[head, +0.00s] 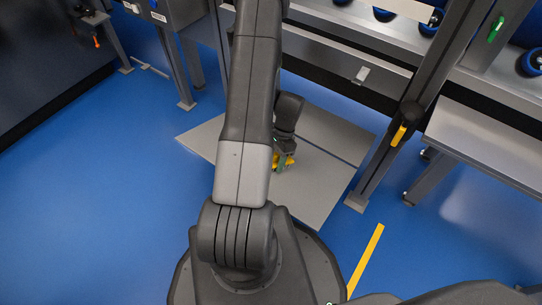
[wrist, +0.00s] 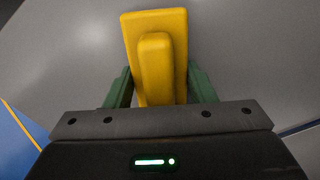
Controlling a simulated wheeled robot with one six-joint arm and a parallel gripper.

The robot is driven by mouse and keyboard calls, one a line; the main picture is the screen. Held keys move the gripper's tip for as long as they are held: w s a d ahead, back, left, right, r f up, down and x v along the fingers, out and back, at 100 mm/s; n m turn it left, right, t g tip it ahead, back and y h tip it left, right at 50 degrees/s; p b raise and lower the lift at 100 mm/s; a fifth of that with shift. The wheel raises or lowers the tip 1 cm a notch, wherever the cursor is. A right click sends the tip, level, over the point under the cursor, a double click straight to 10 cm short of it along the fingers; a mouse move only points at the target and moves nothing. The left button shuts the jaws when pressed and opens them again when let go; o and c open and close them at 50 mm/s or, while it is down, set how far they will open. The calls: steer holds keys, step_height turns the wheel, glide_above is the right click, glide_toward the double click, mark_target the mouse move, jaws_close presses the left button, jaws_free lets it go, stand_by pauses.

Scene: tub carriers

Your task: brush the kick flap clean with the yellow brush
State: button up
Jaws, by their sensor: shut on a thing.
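The yellow brush (wrist: 156,22) is held between the green fingers of my gripper (head: 281,159) in the wrist view. Its block and raised handle face the camera, and its bristles are hidden. In the head view the brush (head: 289,161) shows as a small yellow patch, partly behind my arm. It is low over a grey flat panel (head: 312,190) on the floor, which I take to be the kick flap. A second grey panel (head: 335,133) adjoins it behind a dark seam. I cannot tell whether the bristles touch the panel.
A grey metal frame with a post (head: 384,165) stands right of the panels, with a black and yellow handle (head: 399,135) on it. A bench (head: 485,150) is farther right. Another post (head: 177,75) stands at the back left. Blue floor (head: 110,200) is clear at left.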

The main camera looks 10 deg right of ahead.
mark_target(285, 175)
steer(key=shift+s+d+f, duration=0.1)
steer(key=shift+s+d, duration=0.7)
steer(key=shift+s, duration=0.25)
steer(key=shift+s+d, duration=0.8)
steer(key=shift+s, duration=0.2)
steer(key=p+v, duration=0.3)
steer(key=v, duration=0.3)
steer(key=shift+p, duration=0.35)
steer(key=shift+w, duration=0.1)
steer(key=shift+p+v, duration=1)
steer(key=shift+v, duration=0.55)
